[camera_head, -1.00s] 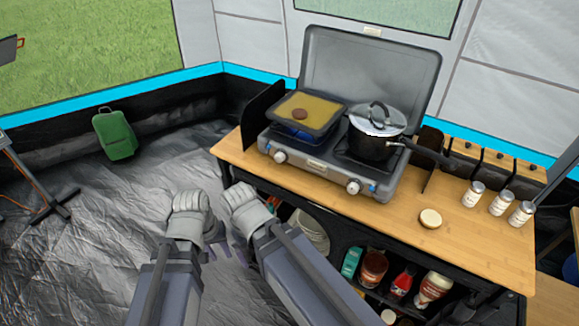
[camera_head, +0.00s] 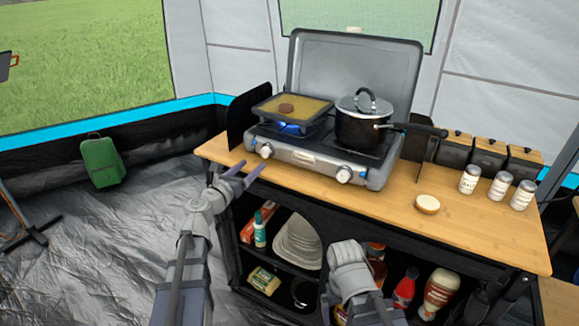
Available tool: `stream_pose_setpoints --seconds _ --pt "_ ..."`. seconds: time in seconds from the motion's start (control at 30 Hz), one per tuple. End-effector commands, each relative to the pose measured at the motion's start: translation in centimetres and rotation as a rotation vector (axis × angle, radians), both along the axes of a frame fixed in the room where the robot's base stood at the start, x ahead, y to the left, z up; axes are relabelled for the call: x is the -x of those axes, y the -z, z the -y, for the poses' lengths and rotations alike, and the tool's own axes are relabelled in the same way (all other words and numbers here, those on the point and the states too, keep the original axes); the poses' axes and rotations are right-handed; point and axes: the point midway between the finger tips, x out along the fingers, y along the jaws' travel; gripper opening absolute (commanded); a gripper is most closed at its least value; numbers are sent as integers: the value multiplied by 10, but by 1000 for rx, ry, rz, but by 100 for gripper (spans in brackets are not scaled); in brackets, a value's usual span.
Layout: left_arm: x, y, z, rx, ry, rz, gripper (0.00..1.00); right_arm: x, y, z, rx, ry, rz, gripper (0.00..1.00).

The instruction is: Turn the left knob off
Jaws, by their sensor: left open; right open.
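The two-burner camp stove (camera_head: 310,158) stands on the wooden table with its lid up. Its left knob (camera_head: 264,150) is at the front left, and a blue flame (camera_head: 290,127) shows under the square pan (camera_head: 292,108). The right knob (camera_head: 343,174) is at the front right, below the lidded pot (camera_head: 362,125). My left gripper (camera_head: 243,176) is open and empty, its two fingers pointing at the table's front edge, just below and left of the left knob and apart from it. My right gripper (camera_head: 345,262) is low before the shelves; its fingers are hidden.
The wooden table top (camera_head: 470,220) holds a small round lidded jar (camera_head: 427,204) and several white shakers (camera_head: 500,186) at the right. Dark windscreens (camera_head: 248,110) flank the stove. Shelves below hold plates (camera_head: 298,242) and bottles.

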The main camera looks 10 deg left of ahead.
Motion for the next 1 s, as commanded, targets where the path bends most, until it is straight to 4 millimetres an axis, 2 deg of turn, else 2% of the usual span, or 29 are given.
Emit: stream_pose_setpoints --seconds 0.27,0.47,0.8,1.0 --pt "-5 -1 -2 20 -8 0 73 0 0 0 0 0 0 100" --pt "-25 -1 3 18 -7 0 73 0 0 0 0 0 0 100" --pt "-72 -1 18 17 -6 0 73 0 0 0 0 0 0 100" --pt "-75 -1 20 17 -8 0 73 0 0 0 0 0 0 100"
